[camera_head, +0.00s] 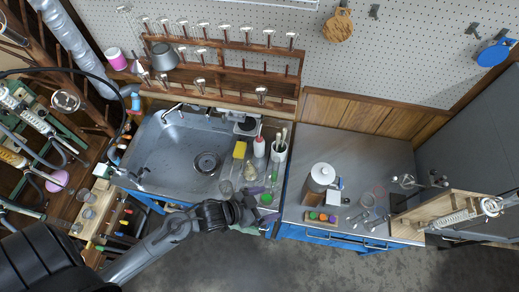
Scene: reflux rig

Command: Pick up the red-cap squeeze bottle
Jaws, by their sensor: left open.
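A white squeeze bottle with a red cap (259,149) stands upright on the strip right of the sink basin, between a yellow sponge and a white holder. My left gripper (252,200) is at the front edge of the sink counter, toward the viewer from the bottle and apart from it. It is open, and nothing shows held in it. Its fingertips are small and dark here, and it partly covers small items at the counter's front edge. My right gripper is not in view.
A yellow sponge (239,150) and a white holder of brushes (278,150) flank the bottle. The sink basin (165,150) is empty. A glass-lidded jar (320,177) stands on the right counter.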

